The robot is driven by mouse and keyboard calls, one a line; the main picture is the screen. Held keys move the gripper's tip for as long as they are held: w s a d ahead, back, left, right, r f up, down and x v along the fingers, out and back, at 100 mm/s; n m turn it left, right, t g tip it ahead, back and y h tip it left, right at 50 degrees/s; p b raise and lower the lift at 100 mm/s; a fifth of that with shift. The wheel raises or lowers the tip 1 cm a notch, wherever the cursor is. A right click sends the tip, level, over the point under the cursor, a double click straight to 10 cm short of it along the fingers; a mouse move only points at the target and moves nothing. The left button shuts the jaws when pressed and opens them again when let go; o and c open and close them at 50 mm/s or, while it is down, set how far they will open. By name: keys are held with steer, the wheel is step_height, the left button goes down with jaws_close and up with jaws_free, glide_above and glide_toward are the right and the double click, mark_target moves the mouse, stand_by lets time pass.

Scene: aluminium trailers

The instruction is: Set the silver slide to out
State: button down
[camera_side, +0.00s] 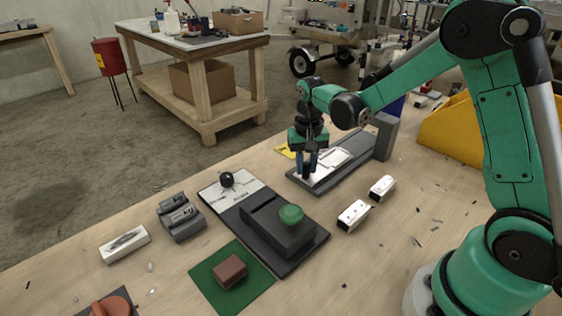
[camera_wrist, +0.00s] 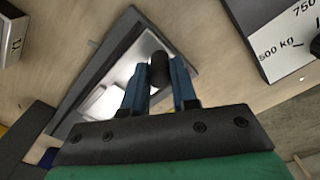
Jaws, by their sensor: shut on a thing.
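The silver slide (camera_side: 331,158) is a bright plate on a long dark base (camera_side: 347,170) on the wooden table, in the side view. In the wrist view the silver plate (camera_wrist: 124,78) lies within its dark frame, running down and left from the fingers. My gripper (camera_side: 308,169) is over the near-left end of the slide, pointing down. In the wrist view my gripper (camera_wrist: 159,80) has its blue fingers shut on a dark round knob (camera_wrist: 158,68) at one end of the silver plate. The fingers partly hide the knob's lower part and the plate.
A grey upright block (camera_side: 384,136) stands at the base's far right end. Two white blocks (camera_side: 353,215) lie in front of the slide. A yellow bin (camera_side: 448,132) is at right.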

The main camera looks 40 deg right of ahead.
steer(key=shift+a, duration=0.3)
steer(key=c, duration=0.7)
jaws_free()
steer(key=shift+d, duration=0.1)
steer(key=shift+r, duration=0.1)
steer(key=shift+r, duration=2.7)
